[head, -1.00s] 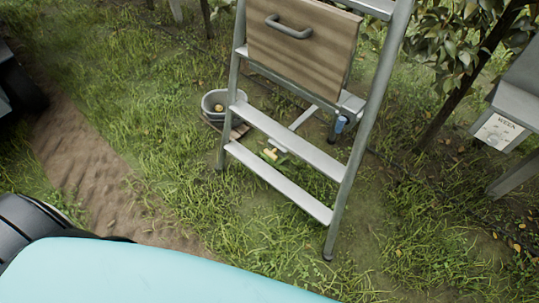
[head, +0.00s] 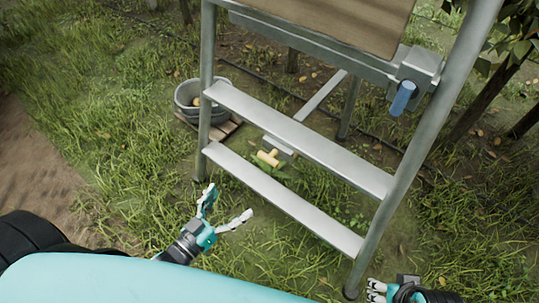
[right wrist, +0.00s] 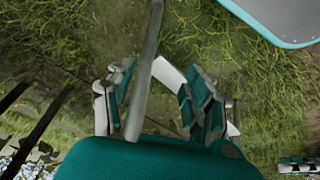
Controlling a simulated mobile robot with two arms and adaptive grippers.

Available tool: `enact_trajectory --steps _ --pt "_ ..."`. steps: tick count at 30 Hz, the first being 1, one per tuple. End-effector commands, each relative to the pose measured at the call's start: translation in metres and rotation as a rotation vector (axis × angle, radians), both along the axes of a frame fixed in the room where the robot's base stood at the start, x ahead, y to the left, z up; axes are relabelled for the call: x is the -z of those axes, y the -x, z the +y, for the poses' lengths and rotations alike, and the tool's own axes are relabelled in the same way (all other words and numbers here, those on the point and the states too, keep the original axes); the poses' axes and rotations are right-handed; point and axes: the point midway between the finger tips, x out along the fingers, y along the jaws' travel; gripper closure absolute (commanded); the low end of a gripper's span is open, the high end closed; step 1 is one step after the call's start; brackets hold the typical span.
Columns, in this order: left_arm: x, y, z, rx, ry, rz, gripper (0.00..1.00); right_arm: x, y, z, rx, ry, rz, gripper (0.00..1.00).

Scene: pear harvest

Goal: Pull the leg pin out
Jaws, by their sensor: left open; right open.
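A yellow T-shaped handle (head: 268,158), which looks like the leg pin, sits low behind the ladder's bottom step, by a grey block at the end of a metal bar (head: 322,96). A blue handle (head: 403,98) hangs from a metal bracket on the ladder's right side; I cannot tell its role. My left gripper (head: 228,201) is open and empty, in front of the ladder's left foot and apart from the yellow handle. My right gripper (head: 378,291) is low, right of the ladder's right foot. In the right wrist view, it (right wrist: 140,72) is open, with a grey post appearing between its fingers.
The metal ladder (head: 300,140) stands upright between me and the yellow handle, with a brown panel (head: 340,20) at its top. A grey bucket (head: 188,98) stands on a wooden pallet (head: 220,130) behind its left leg. Trunks stand at right. Grass at left is open.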

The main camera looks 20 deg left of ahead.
Motion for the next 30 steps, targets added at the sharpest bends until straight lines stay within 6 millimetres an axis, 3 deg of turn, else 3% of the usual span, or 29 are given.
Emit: enact_trajectory --steps 8,20,30 --pt "-0.013 -0.011 -0.010 0.019 0.032 -0.052 0.01 -0.008 0.006 -0.001 0.001 0.000 -0.008 0.47" --pt "-0.012 -0.089 -0.037 0.017 0.030 -0.054 0.01 0.007 0.005 -0.001 0.001 0.000 -0.011 0.47" --pt "-0.011 -0.148 -0.059 0.017 0.029 -0.051 0.01 -0.007 -0.051 0.016 -0.021 -0.056 -0.277 0.47"
